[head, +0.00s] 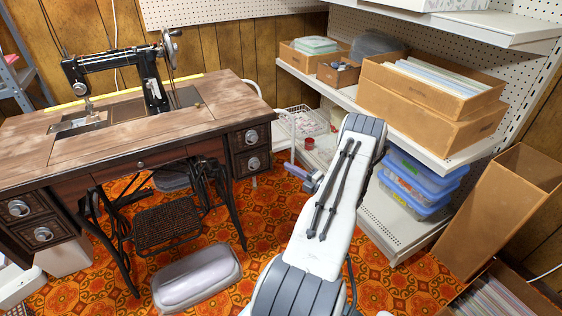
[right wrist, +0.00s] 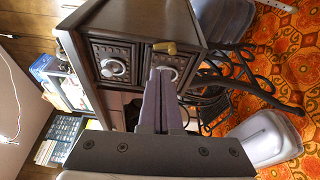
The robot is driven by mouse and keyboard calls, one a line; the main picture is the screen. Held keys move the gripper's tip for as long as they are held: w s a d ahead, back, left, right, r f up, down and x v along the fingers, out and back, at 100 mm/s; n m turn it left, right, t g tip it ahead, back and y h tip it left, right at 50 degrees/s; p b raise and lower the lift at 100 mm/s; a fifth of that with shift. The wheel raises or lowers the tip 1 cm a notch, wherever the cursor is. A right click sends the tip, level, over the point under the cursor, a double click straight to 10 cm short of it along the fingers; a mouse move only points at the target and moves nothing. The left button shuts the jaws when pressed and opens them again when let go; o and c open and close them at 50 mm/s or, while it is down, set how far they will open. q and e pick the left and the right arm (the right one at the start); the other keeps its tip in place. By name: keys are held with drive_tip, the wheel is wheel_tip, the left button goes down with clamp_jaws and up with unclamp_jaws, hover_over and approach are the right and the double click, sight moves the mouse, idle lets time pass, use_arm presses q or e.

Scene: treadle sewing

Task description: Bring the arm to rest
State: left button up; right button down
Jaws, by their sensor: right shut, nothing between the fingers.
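My right arm reaches forward in the middle of the head view. My right gripper (head: 296,171) shows as a small lavender piece beside the forearm, right of the sewing table's drawers. In the right wrist view its two lavender fingers (right wrist: 160,75) are together, with nothing between them. The fingertips overlap a dark drawer front with a round metal knob (right wrist: 168,74); whether they touch it I cannot tell. The wooden treadle sewing table (head: 140,133) carries a black sewing machine (head: 118,66). My left gripper is out of view.
White shelves with cardboard boxes (head: 420,113) and blue plastic bins (head: 413,190) stand to the right. A tall open cardboard box (head: 497,215) stands on the floor. A grey rounded container (head: 197,280) lies before the treadle. Patterned orange carpet (head: 275,215) shows between table and shelves.

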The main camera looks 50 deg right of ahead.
drive_tip(key=shift+s+a, duration=0.1)
drive_tip(key=shift+s, duration=0.65)
